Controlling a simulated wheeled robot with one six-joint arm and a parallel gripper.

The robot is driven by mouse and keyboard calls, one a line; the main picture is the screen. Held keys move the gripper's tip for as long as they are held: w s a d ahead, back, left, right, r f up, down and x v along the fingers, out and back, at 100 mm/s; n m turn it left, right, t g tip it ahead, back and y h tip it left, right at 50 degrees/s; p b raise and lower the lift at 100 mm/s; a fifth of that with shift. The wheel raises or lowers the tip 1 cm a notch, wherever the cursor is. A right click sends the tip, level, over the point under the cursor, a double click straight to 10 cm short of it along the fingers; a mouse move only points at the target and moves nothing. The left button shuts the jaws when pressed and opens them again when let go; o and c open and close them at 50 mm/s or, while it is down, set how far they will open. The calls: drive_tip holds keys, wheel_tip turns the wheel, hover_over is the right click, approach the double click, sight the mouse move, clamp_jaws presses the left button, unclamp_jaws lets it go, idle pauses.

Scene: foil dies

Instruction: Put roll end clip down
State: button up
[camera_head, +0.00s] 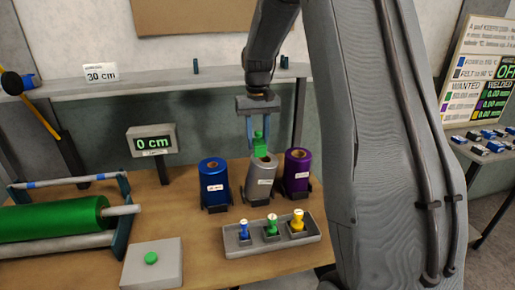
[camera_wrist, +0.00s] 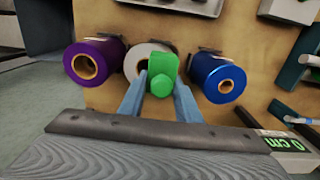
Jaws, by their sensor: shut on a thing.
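In the wrist view the green clip (camera_wrist: 163,68) sits between my two blue-grey fingers (camera_wrist: 158,88) and covers part of the silver roll (camera_wrist: 137,60). From these views I cannot tell whether the clip touches that roll.
A blue roll (camera_head: 214,182) and a purple roll (camera_head: 297,172) flank the silver one. A grey tray (camera_head: 300,246) holds blue, green and yellow pieces. A green roll (camera_head: 50,217) lies left, near a green-button box (camera_head: 135,271) and a "0 cm" display (camera_head: 152,141).

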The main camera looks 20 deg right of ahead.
sight(258, 160)
wheel_tip(258, 160, down, 3)
drive_tip(key=shift+f+p, duration=0.1)
drive_tip(key=shift+p, duration=0.55)
drive_tip(key=shift+f, duration=0.75)
drive_tip(key=shift+f, duration=0.1)
drive_tip(key=o, duration=1.1)
drive_tip(key=shift+o, duration=0.2)
